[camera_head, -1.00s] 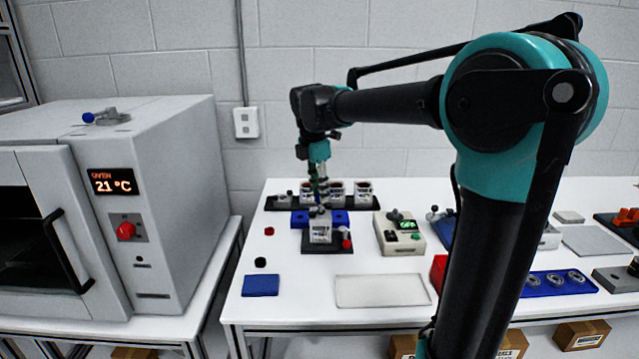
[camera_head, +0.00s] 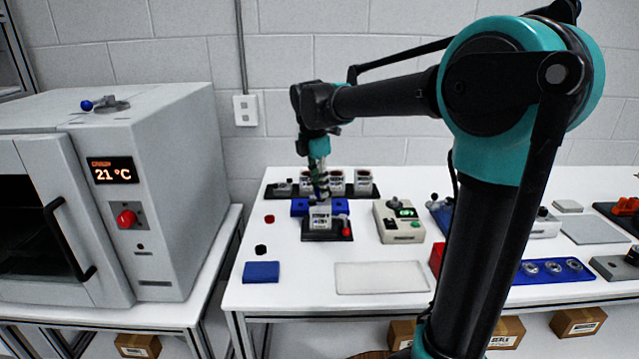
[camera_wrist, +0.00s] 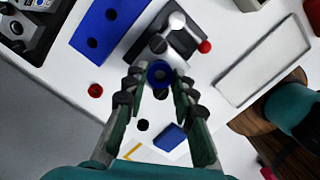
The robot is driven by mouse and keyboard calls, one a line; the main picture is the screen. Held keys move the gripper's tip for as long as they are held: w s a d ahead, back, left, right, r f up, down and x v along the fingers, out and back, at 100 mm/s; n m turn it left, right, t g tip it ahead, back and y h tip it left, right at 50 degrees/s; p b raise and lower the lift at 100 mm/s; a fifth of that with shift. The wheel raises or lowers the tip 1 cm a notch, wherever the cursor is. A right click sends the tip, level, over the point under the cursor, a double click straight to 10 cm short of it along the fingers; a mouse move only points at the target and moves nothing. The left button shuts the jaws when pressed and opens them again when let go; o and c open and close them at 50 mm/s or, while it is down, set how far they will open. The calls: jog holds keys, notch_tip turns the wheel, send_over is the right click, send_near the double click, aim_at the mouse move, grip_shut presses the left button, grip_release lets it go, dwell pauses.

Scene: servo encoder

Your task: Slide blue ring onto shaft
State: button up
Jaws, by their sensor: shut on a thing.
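A blue ring (camera_wrist: 160,73) sits between the fingertips of my gripper (camera_wrist: 158,84) in the wrist view. My gripper is shut on it. In the head view my gripper (camera_head: 319,192) points down above a light grey device with a label (camera_head: 320,218) on a black base. The ring cannot be made out there. In the wrist view the grey device (camera_wrist: 178,25) has a dark round end (camera_wrist: 158,43) just beyond the ring. The ring looks apart from it, but the height between them cannot be told. I cannot clearly make out the shaft.
A blue block with holes (camera_wrist: 105,28) lies beside the device. A red knob (camera_wrist: 205,46) sits at its other side. Small red (camera_head: 269,219) and black (camera_head: 261,249) pieces and a blue pad (camera_head: 261,272) lie left. A pale tray (camera_head: 380,277) lies in front.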

jog(key=shift+f, duration=0.15)
jog(key=o, duration=1)
jog(key=o, duration=0.3)
jog(key=shift+r, duration=3.25)
